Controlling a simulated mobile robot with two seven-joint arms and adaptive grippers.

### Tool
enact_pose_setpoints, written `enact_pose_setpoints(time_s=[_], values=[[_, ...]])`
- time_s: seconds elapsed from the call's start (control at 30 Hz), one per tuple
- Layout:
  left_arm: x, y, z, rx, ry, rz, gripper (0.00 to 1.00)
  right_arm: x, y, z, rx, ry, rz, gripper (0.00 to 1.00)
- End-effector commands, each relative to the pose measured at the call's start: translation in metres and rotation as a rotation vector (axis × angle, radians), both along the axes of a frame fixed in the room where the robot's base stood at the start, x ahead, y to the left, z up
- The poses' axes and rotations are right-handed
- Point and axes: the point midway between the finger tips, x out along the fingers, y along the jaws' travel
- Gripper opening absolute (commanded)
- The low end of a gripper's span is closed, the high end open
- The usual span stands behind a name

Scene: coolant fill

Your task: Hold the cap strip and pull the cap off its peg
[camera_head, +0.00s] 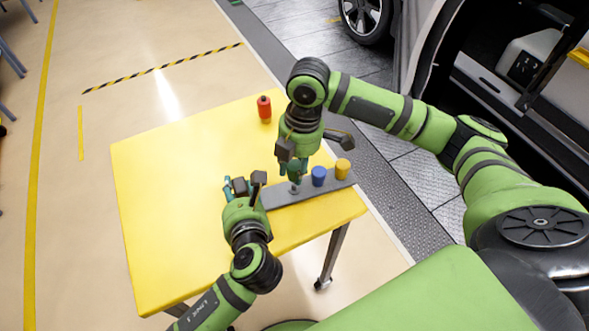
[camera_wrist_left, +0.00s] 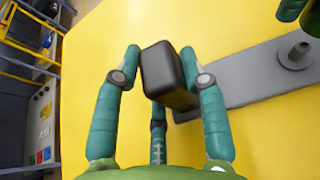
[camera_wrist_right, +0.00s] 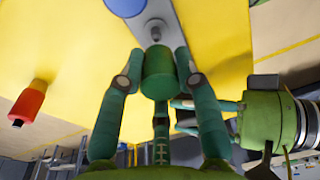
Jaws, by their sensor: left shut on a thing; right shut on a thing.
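The grey cap strip (camera_head: 312,192) lies on the yellow table near its right edge. My left gripper (camera_head: 241,187) is shut on the dark block (camera_wrist_left: 168,75) at the strip's left end. A green cap (camera_wrist_right: 159,73) is between the fingers of my right gripper (camera_head: 292,166), which is shut on it. The cap is apart from the bare grey peg (camera_wrist_left: 297,50) and above it; the peg also shows in the right wrist view (camera_wrist_right: 155,31). A blue cap (camera_head: 318,176) and a yellow cap (camera_head: 343,168) sit on the strip to the right.
A red bottle-like object (camera_head: 264,109) stands at the back of the yellow table (camera_head: 180,190). The table's left half is clear. A vehicle with an open side is at the right, beyond the table.

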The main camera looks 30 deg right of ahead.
Motion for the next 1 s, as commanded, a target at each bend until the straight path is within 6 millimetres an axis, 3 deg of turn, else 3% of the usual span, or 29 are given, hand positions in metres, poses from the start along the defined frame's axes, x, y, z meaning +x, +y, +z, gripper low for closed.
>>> enact_pose_setpoints(time_s=[0.57, 1.0], values=[[-0.001, 0.001, -0.004, 0.005, 0.009, 0.002, 0.00, 0.000, 0.000, 0.008, 0.000, -0.002, 0.001, 0.12], [-0.001, 0.001, -0.004, 0.005, 0.009, 0.002, 0.00, 0.000, 0.000, 0.032, 0.000, -0.002, 0.000, 0.12]])
